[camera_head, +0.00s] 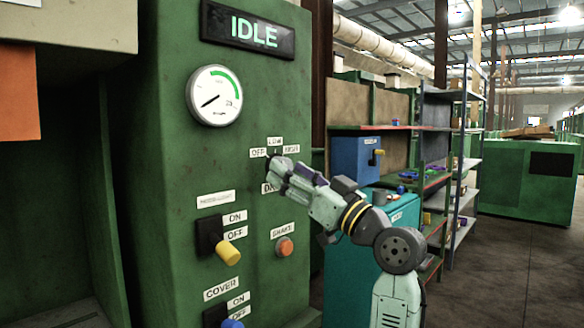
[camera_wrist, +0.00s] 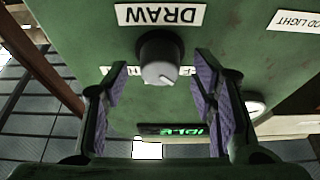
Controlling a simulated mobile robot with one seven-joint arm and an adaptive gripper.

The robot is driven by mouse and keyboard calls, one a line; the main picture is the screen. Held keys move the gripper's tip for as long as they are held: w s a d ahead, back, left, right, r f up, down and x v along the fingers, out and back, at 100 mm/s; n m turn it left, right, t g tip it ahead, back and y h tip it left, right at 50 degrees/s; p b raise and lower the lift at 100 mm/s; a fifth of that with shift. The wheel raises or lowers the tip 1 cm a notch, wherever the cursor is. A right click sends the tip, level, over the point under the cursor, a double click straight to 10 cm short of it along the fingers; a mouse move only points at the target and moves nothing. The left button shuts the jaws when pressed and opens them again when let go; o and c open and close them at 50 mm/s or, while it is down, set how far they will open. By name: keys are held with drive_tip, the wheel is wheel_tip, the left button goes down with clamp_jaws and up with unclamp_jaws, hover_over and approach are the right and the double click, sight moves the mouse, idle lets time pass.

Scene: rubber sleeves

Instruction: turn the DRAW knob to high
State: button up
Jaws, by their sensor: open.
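The DRAW knob (camera_wrist: 158,60) is a dark round knob with a pale grey face on the green panel. The wrist view is upside down, with the DRAW label (camera_wrist: 160,14) at its top. My gripper (camera_wrist: 158,68) is open, with one purple-padded finger on each side of the knob and visible gaps. In the head view my gripper (camera_head: 275,167) is at the panel and hides most of the knob. The OFF label (camera_head: 258,153), LOW label (camera_head: 275,140) and HIGH label (camera_head: 291,149) surround it. I cannot tell the knob's setting for sure.
The display (camera_head: 253,33) reads IDLE, above a round gauge (camera_head: 214,95). Below are a yellow-handled ON/OFF switch (camera_head: 228,252), an orange SHAKE button (camera_head: 284,247) and a blue-handled COVER switch (camera_head: 232,323). Shelves (camera_head: 460,150) stand to the right.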

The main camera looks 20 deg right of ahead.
drive_tip(key=shift+w+a+r, duration=0.1)
drive_tip(key=shift+w, duration=0.05)
drive_tip(key=c, duration=1.1)
drive_tip(key=shift+c, duration=0.2)
drive_tip(key=shift+m+h, duration=0.3)
drive_tip(key=shift+m, duration=0.3)
drive_tip(key=m+h+p, duration=0.2)
drive_tip(key=m+p, duration=0.1)
drive_tip(key=m, duration=0.4)
drive_tip(key=m+g+h+p, duration=0.1)
drive_tip(key=m+h+p, duration=0.2)
drive_tip(key=m, duration=0.4)
drive_tip(key=m+h+p, duration=0.3)
drive_tip(key=m+p, duration=0.1)
drive_tip(key=m, duration=0.3)
drive_tip(key=shift+s+a+r+g, duration=0.25)
drive_tip(key=shift+a+r+g, duration=0.05)
drive_tip(key=shift+a+r, duration=0.1)
